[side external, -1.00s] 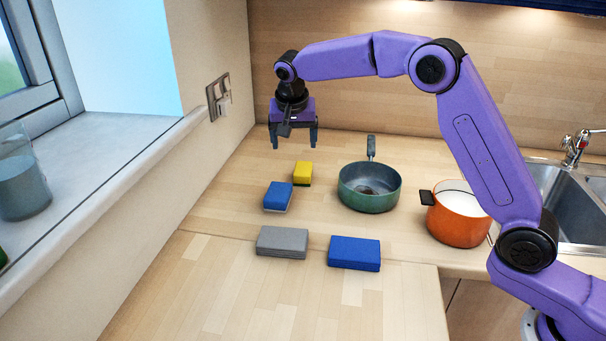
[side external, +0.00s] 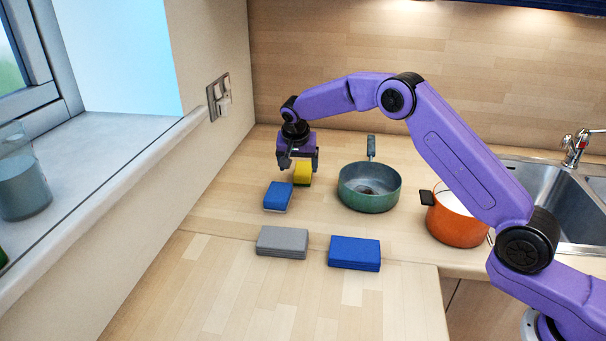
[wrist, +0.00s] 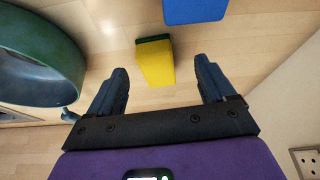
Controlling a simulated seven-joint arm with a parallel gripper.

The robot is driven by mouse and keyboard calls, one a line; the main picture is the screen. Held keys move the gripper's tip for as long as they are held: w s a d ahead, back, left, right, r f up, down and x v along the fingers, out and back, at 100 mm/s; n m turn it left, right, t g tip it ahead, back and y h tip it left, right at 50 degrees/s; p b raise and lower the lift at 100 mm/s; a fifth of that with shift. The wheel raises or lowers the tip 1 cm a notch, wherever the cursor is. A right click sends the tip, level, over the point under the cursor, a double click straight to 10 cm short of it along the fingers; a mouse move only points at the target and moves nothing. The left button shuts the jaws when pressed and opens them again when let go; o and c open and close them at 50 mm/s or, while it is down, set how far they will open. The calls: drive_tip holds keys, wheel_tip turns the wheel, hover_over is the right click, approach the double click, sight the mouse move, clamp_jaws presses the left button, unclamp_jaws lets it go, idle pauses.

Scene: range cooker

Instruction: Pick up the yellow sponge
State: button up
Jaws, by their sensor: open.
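The yellow sponge (side external: 302,174) with a dark green underside lies on the wooden counter, between the blue sponge and the green pan. In the wrist view the yellow sponge (wrist: 156,63) shows ahead of and between my two fingers, with nothing gripped. My gripper (side external: 299,163) points down at the sponge in the side view and partly covers it. My gripper (wrist: 162,85) is open, its fingers spread wider than the sponge. I cannot tell exactly how high the fingertips are above the counter.
A blue sponge (side external: 278,197) lies just in front of the yellow one; it also shows in the wrist view (wrist: 195,10). A green pan (side external: 369,198) stands close on the right. A grey block (side external: 282,242), another blue block (side external: 354,253) and an orange pot (side external: 456,226) are farther off.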

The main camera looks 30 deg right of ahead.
sight(302, 172)
drive_tip(key=shift+d+x, duration=0.2)
drive_tip(key=shift+x, duration=0.75)
drive_tip(key=shift+d+x, duration=0.2)
drive_tip(key=shift+x, duration=0.75)
drive_tip(key=shift+d+x, duration=0.15)
drive_tip(key=shift+x, duration=0.85)
drive_tip(key=shift+r, duration=0.2)
drive_tip(key=c, duration=1)
